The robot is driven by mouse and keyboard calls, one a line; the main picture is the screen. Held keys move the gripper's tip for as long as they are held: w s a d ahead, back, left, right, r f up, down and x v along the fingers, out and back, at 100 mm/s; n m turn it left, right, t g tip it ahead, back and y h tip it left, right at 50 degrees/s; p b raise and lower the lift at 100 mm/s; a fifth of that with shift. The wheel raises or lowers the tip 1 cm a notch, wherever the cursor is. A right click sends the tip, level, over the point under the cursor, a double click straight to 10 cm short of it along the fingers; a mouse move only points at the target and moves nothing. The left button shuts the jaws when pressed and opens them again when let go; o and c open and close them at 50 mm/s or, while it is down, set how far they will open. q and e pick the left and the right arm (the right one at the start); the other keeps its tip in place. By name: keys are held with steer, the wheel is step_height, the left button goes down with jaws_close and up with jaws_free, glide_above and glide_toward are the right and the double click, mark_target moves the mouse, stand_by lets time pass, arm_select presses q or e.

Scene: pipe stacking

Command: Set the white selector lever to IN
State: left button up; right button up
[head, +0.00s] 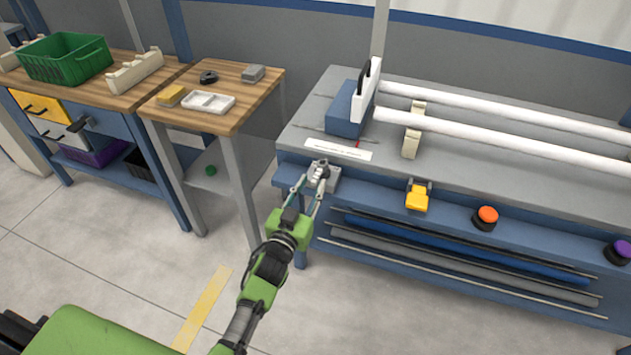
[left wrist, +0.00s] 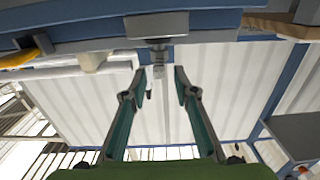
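The selector (head: 328,178) is a small grey block on the front edge of the grey-topped pipe bench, near its left end. A short pale grey-white lever (head: 318,168) stands out from it. My left gripper (head: 310,188) is at the selector with its two fingers apart. In the left wrist view the block (left wrist: 156,24) is at the top centre. The lever's end (left wrist: 158,72) shows between the tips of my open left gripper (left wrist: 160,75), with gaps on both sides. Any markings on the selector are too small to read. My right gripper is not in view.
The bench carries white pipes (head: 500,110), a blue block (head: 347,108) and a white label strip (head: 338,150). Along its front are a yellow pedal-like switch (head: 417,197), an orange button (head: 487,215) and a purple button (head: 622,248). A wooden table (head: 235,112) stands left, beyond a gap.

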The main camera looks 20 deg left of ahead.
mark_target(319, 172)
arm_select(q)
steer(key=w+b, duration=0.1)
steer(key=w, duration=0.2)
steer(key=shift+w+d, duration=0.15)
steer(key=shift+w, duration=0.45)
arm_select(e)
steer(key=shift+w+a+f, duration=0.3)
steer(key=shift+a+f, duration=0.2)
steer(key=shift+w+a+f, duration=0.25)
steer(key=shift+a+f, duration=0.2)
arm_select(q)
jaws_close()
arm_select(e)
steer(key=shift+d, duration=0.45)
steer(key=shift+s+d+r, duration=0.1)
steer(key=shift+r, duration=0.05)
